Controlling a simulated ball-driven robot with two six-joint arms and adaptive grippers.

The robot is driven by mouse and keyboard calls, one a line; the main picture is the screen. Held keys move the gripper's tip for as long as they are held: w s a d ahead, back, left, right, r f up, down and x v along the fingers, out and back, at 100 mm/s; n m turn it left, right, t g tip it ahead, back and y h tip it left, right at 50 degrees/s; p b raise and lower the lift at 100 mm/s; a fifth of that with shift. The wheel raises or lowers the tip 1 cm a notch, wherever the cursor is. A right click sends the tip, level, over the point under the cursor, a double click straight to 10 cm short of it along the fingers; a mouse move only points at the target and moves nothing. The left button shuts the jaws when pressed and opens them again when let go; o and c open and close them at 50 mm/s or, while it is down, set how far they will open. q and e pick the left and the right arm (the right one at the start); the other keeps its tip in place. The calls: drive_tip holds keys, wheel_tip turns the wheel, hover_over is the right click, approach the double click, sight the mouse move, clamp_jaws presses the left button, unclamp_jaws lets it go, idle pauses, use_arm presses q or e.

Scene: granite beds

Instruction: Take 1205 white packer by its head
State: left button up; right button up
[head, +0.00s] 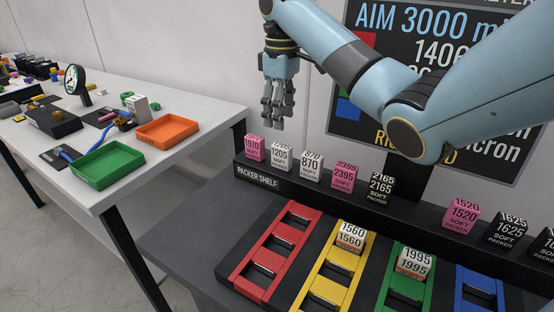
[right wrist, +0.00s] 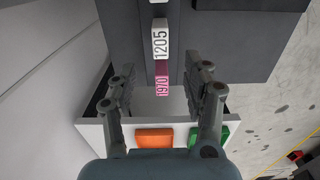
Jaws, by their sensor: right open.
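The white 1205 packer (head: 281,155) stands on the packer shelf (head: 262,177), between the pink 1970 packer (head: 255,148) and the white 870 packer (head: 311,166). My right gripper (head: 277,124) hangs above the shelf at the 1205 packer, fingers pointing down. In the right wrist view the right gripper (right wrist: 163,92) is open and empty, its fingers apart. The 1205 packer (right wrist: 160,40) shows there ahead of the fingers, with the pink 1970 packer (right wrist: 162,80) nearer the space between them. The left gripper is not seen.
More packers stand along the shelf, including pink 2395 (head: 344,177) and black 2165 (head: 380,187). Packers 1560 (head: 350,237) and 1995 (head: 413,262) sit in the yellow and green racks. A white table (head: 110,205) with an orange tray (head: 167,130) and green tray (head: 107,165) is at left.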

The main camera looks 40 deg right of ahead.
sight(282, 145)
drive_tip(key=shift+f, duration=0.25)
wheel_tip(282, 145, down, 5)
drive_tip(key=shift+r+b, duration=0.1)
drive_tip(key=shift+b, duration=0.8)
drive_tip(key=f, duration=0.4)
drive_tip(key=shift+s+f, duration=0.2)
drive_tip(key=shift+f, duration=0.55)
clamp_jaws()
